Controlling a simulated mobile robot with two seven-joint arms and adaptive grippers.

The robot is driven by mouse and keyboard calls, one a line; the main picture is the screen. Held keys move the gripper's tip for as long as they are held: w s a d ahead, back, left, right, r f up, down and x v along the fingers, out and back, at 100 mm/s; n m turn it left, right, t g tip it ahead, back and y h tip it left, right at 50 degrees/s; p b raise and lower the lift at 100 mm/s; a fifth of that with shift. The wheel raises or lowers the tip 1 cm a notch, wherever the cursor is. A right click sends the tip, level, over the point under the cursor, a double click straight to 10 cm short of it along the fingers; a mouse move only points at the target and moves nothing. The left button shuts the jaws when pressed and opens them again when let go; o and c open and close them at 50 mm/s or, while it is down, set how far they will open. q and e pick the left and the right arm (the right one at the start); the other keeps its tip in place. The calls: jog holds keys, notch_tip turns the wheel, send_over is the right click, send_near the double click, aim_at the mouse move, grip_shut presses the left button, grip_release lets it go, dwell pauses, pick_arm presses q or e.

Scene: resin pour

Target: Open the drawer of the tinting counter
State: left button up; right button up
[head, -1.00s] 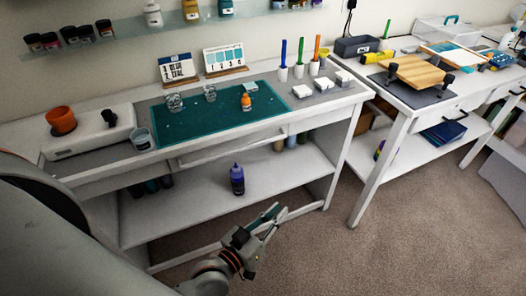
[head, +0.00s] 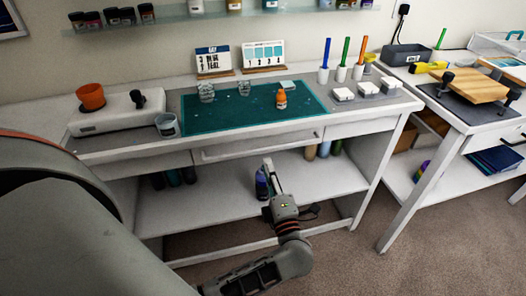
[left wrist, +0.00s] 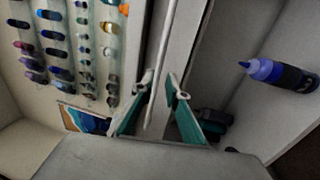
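The tinting counter (head: 105,157) is white, with a shut drawer in its front under the teal mat. The drawer's long bar handle (head: 225,153) runs along the front, and in the left wrist view the handle (left wrist: 163,60) runs steeply down the picture. My left gripper (head: 267,163) is raised in front of the counter, just below the handle. In the left wrist view my left gripper (left wrist: 160,82) is open, with teal finger pads apart and the handle lined up between the fingertips. I cannot tell whether either finger touches it. My right gripper is not in view.
A purple-blue bottle (head: 261,184) stands on the lower shelf (head: 205,208) close behind my left gripper. Another table (head: 480,128) stands at the right. Carpet is clear in front.

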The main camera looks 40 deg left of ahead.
aim_at(262, 149)
pick_arm(q)
jog(key=shift+x, duration=3.75)
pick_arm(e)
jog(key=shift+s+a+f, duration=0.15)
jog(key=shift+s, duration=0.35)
pick_arm(q)
jog(key=shift+r, duration=0.1)
